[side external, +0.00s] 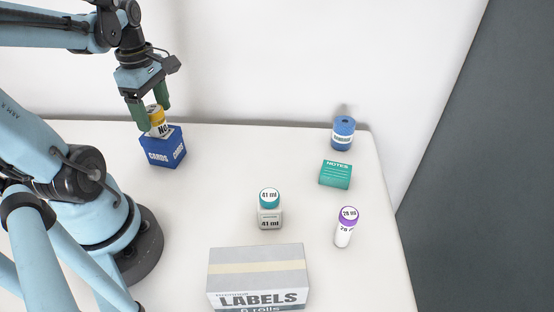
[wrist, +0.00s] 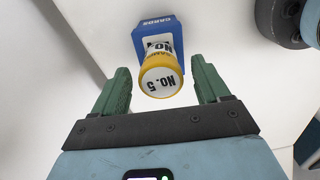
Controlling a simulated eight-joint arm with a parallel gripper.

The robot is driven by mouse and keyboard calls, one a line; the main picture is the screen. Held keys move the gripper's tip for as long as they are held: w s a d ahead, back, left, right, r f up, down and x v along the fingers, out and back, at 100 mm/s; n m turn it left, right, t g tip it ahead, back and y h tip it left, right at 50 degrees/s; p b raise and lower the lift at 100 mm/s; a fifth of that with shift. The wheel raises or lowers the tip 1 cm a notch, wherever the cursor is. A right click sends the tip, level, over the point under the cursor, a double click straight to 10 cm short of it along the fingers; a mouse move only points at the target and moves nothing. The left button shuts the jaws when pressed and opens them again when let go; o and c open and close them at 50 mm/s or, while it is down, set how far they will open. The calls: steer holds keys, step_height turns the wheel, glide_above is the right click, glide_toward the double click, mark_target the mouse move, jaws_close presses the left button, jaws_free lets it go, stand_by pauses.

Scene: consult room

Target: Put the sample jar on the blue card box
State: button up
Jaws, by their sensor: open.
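The sample jar has a yellow lid and a white label reading "NO. 5"; the jar (side external: 158,122) stands upright on top of the blue card box (side external: 163,150) at the left of the table in the side view. In the wrist view the jar (wrist: 161,77) is seen from above, with the blue card box (wrist: 150,20) under and beyond it. My gripper (side external: 152,117) is open around the upper part of the jar. In the wrist view its green fingers (wrist: 161,90) stand on either side of the jar with gaps between. The jar's far side is hidden.
A teal-lidded bottle (side external: 269,210), a purple-capped vial (side external: 346,227), a green notes box (side external: 336,174) and a blue roll-like item (side external: 343,133) stand on the right half. A labels carton (side external: 258,280) lies at the front. The table between the card box and the bottle is clear.

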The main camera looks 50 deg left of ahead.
mark_target(154, 109)
step_height(154, 109, up, 9)
steer(key=shift+r, duration=0.2)
steer(key=shift+w+d, duration=0.1)
steer(key=w+d+f+m+t, duration=0.3)
steer(key=w+d+m, duration=0.2)
steer(key=d+m, duration=0.3)
steer(key=w+d+f+m+t, duration=0.4)
steer(key=d+m, duration=0.5)
steer(key=m, duration=0.8)
steer(key=shift+w, duration=0.8)
